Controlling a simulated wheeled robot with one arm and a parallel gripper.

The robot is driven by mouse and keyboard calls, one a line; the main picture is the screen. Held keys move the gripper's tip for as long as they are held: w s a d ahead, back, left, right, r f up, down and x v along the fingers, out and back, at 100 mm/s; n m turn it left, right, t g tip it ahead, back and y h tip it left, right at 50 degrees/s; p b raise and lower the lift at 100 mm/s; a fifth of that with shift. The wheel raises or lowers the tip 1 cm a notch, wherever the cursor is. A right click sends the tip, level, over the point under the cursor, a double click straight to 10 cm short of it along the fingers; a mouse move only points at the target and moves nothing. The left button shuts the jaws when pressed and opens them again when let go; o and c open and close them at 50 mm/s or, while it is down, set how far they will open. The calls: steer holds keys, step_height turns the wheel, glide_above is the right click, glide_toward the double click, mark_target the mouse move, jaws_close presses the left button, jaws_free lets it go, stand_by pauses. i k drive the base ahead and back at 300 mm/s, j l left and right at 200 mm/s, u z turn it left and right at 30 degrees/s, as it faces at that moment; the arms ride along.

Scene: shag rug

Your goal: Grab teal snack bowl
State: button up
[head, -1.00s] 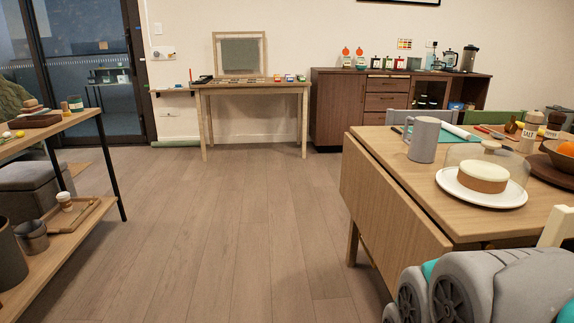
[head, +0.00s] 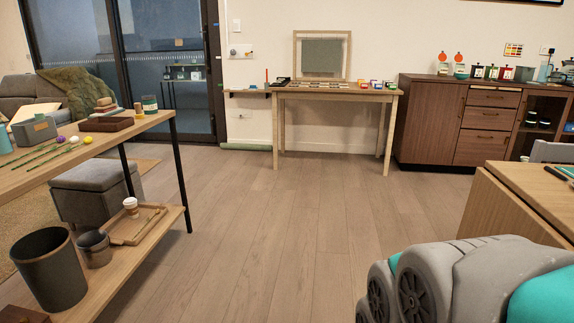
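I cannot make out a teal snack bowl for certain in the head view. A small teal object (head: 4,140) is cut off by the left edge, on top of the wooden shelf table (head: 100,148); its shape is unclear. My folded arm, grey and teal, fills the lower right corner. My gripper is not in view.
A dark bin (head: 48,268) and a tray (head: 128,228) are on the lower shelf at left. A drop-leaf table (head: 510,205) stands at right. A desk (head: 335,92) and a sideboard (head: 425,125) line the back wall. The wooden floor (head: 270,225) between is clear.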

mark_target(460, 77)
steer(key=i+j+z, duration=0.1)
steer(key=i+z, duration=0.35)
steer(key=i, duration=1.5)
steer(key=i+z, duration=0.2)
steer(key=i, duration=0.3)
steer(key=i+z, duration=0.15)
steer(key=i, duration=0.35)
steer(key=i+j+z, duration=0.2)
steer(key=i, duration=0.3)
steer(key=i+j+z, duration=0.2)
steer(key=i, duration=0.25)
steer(key=i+l+u, duration=0.1)
steer(key=i+l, duration=0.75)
steer(key=l, duration=0.15)
steer(key=i+l+u, duration=0.15)
steer(key=i+l, duration=0.4)
steer(key=l, duration=0.6)
steer(key=i+l, duration=0.15)
steer(key=l, duration=0.2)
